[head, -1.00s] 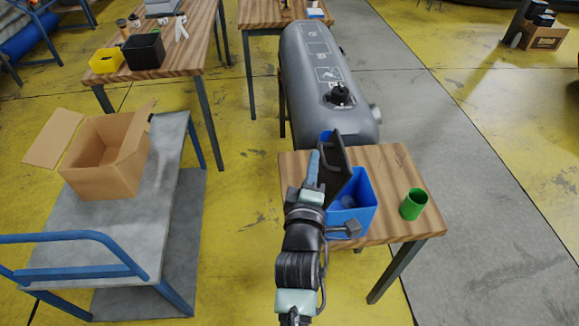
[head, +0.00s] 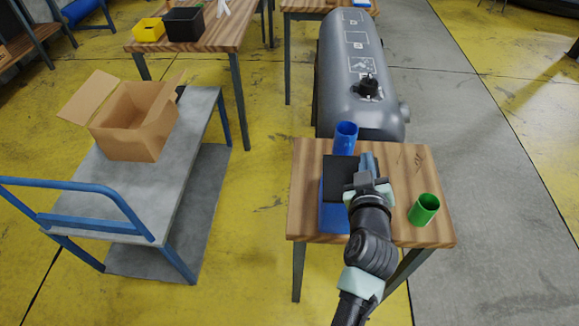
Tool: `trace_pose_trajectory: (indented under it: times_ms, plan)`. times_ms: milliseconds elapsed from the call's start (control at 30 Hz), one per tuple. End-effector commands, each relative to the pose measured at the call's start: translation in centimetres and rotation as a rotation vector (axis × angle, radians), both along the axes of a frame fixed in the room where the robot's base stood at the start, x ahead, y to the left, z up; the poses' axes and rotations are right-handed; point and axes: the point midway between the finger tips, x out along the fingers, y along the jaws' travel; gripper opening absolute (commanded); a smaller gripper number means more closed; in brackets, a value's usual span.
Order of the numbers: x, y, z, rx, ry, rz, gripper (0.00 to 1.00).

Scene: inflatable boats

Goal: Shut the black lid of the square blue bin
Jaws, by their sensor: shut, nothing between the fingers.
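The square blue bin (head: 334,217) stands on the small wooden table in the head view, partly covered by my arm. Its black lid (head: 341,172) now lies over the top of the bin, seen as a dark flat panel. My gripper (head: 368,163) is shut and empty, over the right part of the lid. I cannot tell whether it touches the lid or whether the lid is fully flat, since my wrist hides the bin's right and front sides.
A blue cup (head: 345,138) stands just behind the bin, and a green cup (head: 424,210) stands to its right on the wooden table (head: 310,160). A grey tank (head: 362,90) is behind. A cart (head: 125,205) with an open cardboard box (head: 135,120) is at left.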

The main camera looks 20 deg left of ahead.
Motion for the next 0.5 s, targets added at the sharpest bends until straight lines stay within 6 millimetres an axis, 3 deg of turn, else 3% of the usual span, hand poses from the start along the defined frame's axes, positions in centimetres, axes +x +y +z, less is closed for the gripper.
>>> trace_pose_trajectory:
  times_ms: [100,500]
  plan:
    - [0.2,-0.8,-1.3,0.085,0.021,-0.003,0.00]
    - [0.5,-2.0,-2.6,0.255,0.068,-0.001,0.00]
